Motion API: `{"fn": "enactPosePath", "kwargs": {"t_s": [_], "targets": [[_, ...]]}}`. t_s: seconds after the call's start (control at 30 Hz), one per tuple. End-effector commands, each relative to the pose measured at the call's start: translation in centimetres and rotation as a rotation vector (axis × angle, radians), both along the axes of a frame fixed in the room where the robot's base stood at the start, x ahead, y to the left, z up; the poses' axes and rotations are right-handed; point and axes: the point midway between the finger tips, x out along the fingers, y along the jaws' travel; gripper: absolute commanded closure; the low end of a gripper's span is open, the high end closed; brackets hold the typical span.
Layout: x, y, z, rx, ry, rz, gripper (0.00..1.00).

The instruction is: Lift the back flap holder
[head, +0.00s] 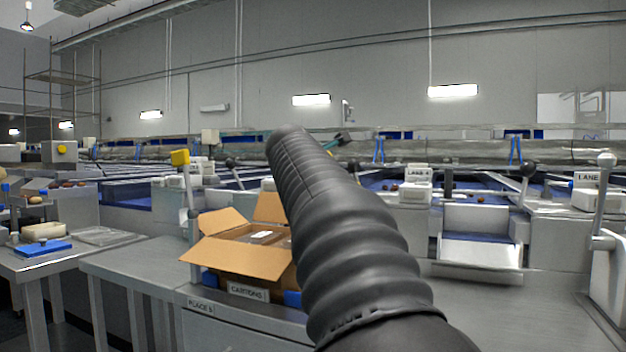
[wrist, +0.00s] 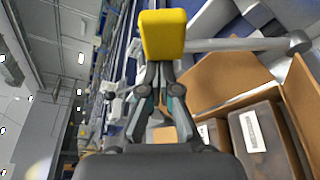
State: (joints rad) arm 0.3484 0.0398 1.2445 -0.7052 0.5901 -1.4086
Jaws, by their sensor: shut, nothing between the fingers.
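In the wrist view a yellow block (wrist: 163,34) sits on the end of a grey rod that runs right to a round knob; I take it for the flap holder. My gripper (wrist: 163,68) is shut and empty, its fingertips close below the block; contact cannot be told. In the head view my gripper (head: 343,139) shows small beyond my dark arm, which covers part of the carton. A yellow-tipped post (head: 180,157) stands at the carton's left; whether it is the same holder is unclear. The open carton (head: 238,262) has its flaps spread, with dark packs inside.
The steel bench (head: 130,265) has clear room left of the carton. A side table (head: 30,268) holds a blue item and trays. A metal chute (head: 480,250) and a lever post (head: 604,200) stand at right. Conveyor lanes run behind.

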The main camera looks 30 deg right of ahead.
Motion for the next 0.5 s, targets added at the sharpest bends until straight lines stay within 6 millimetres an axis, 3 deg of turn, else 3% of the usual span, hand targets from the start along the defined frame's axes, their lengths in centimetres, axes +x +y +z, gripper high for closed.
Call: {"fn": "enactPosePath", "kwargs": {"t_s": [0.5], "targets": [[-4.9, -3.3, 2.4, 0.25, -0.406, -0.007, 1.0]]}}
